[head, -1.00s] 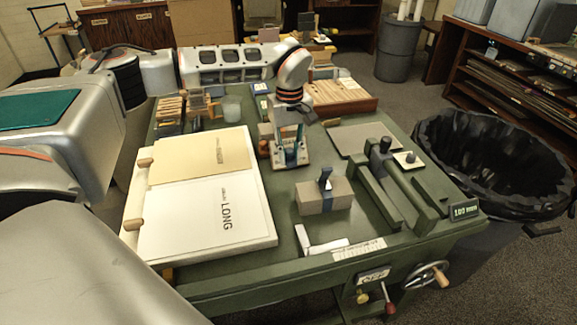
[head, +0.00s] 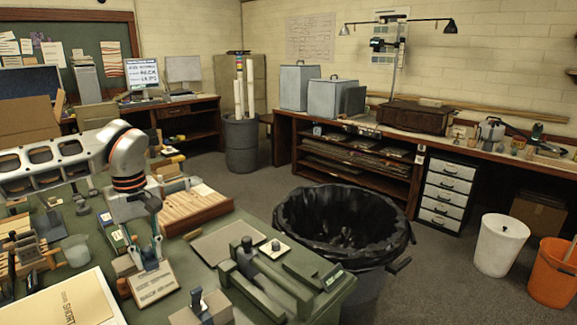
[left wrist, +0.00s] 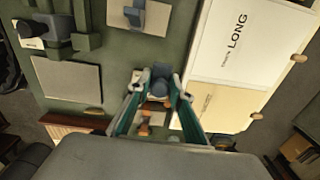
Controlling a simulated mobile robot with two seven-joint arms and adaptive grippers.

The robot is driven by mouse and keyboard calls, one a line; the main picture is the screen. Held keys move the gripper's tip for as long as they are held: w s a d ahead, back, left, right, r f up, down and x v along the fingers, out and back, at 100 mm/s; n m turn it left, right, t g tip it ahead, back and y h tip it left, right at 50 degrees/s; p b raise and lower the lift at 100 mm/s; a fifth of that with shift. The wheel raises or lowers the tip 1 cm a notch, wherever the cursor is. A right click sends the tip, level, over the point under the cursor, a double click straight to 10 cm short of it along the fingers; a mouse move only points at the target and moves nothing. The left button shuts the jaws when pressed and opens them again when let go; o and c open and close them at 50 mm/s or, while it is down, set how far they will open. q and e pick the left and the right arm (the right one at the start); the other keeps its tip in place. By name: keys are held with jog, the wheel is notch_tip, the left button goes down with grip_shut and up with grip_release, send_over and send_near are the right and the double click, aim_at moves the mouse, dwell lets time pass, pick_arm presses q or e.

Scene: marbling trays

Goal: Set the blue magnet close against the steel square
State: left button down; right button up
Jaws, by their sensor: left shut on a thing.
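My left gripper (head: 146,252) points down at a small labelled stand (head: 155,284) on the green table. In the left wrist view its green-sided fingers (left wrist: 158,92) are closed on a small blue-grey thing (left wrist: 159,86), which looks like the blue magnet. Whether it is clear of the stand I cannot tell. A flat grey square plate (head: 226,240) lies to the right of the gripper and apart from it. It also shows in the left wrist view (left wrist: 68,90). I cannot tell whether this plate is the steel square. My right gripper is not in view.
A block with a dark upright grip (head: 200,308) stands in front. Green bars (head: 262,280) and a small pale plate with a dark knob (head: 275,248) lie right. White boards (head: 65,305) lie left, a slatted wooden rack (head: 190,208) behind. A black-lined bin (head: 342,225) stands beyond the table.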

pick_arm(q)
jog(key=s+d+f+m, duration=0.7)
jog(key=s+d+m, duration=0.2)
jog(key=s+d, duration=0.2)
jog(key=shift+s+f, duration=0.2)
jog(key=shift+s, duration=0.2)
jog(key=shift+a, duration=0.1)
